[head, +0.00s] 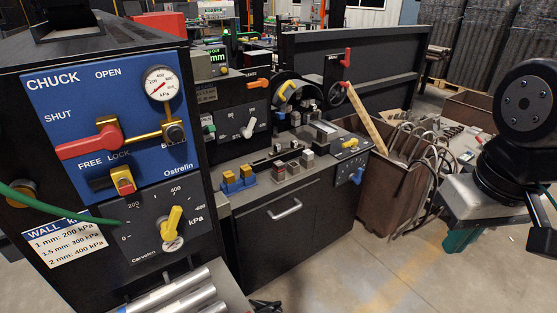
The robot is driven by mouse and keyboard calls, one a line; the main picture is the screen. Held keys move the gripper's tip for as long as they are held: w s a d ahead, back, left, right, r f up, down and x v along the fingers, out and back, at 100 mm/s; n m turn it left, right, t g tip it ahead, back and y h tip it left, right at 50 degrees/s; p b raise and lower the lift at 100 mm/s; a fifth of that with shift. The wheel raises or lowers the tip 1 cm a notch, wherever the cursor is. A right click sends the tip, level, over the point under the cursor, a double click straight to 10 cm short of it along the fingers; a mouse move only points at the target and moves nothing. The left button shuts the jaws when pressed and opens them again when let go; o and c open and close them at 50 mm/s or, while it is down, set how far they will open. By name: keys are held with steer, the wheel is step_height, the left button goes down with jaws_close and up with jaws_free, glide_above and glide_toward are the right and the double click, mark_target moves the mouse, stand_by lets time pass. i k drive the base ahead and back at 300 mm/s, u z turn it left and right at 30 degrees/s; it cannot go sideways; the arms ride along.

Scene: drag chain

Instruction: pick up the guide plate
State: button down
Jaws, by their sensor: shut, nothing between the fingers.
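I cannot make out which piece is the guide plate. Several small metal blocks (307,159) and small parts lie on the bench top, too small to tell apart. Part of my dark arm shows at the right edge, away from the bench and over the floor side. The fingers of my gripper do not show clearly in this view, and nothing is seen held.
A blue chuck panel (110,110) with a red lever stands close at left. Metal tubes (175,295) lie below it. A black cabinet (285,235) carries the bench top. Brown bins (395,190) with bent tubes stand right of it. The floor (370,280) in front is clear.

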mark_target(312, 107)
steer(key=z, duration=0.45)
steer(key=k, duration=0.6)
steer(key=z, duration=0.95)
steer(key=k, duration=0.7)
steer(key=z, duration=0.3)
steer(key=i, duration=1.65)
steer(key=u, duration=0.6)
steer(key=i, duration=1.7)
steer(key=u, duration=1.2)
steer(key=i, duration=0.9)
steer(key=u, duration=1.5)
steer(key=i, duration=0.6)
steer(key=u, duration=0.5)
